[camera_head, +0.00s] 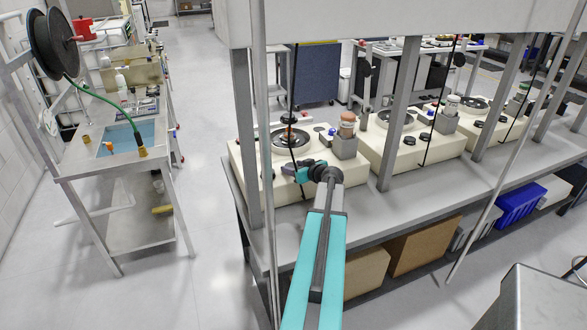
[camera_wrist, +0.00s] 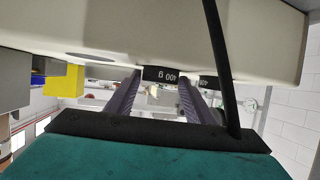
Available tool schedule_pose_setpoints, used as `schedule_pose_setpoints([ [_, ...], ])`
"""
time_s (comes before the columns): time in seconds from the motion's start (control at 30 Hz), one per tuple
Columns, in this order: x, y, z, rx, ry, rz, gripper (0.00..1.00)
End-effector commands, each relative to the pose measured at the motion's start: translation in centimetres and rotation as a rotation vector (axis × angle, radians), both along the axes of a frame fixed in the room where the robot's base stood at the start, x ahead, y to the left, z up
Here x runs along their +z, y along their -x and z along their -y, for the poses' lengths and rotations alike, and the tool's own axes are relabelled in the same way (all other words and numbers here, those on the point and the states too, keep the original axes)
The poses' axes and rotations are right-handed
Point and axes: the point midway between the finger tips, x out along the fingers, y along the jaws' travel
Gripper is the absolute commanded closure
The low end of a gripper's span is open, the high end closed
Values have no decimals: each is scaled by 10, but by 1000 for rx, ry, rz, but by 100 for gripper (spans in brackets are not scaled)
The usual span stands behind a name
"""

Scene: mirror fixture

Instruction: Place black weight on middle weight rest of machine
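In the head view my gripper (camera_head: 288,170) is low over the front of the left machine (camera_head: 244,160). A second black weight (camera_wrist: 209,82) is farther off, past the right finger.
A dark thin rod or cable (camera_wrist: 222,65) crosses the wrist view close to the right finger. Grey frame posts (camera_head: 245,130) rise at the bench's front. A round dark dial (camera_head: 291,137) and a brown-topped jar (camera_head: 347,122) are on the left machine. More such machines stand to the right.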

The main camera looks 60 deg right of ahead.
Motion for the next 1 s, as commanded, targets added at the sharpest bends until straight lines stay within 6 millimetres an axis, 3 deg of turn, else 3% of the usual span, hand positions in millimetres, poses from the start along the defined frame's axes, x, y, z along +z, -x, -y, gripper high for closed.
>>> schedule_pose_setpoints([
  [0.07, 0, 0, 0, 0, 0, 0, 39],
  [0.6, 4, 0, -1, 0, 0, 0, 39],
  [1.0, 17, 37, -19, 0, 1, 1, 39],
])
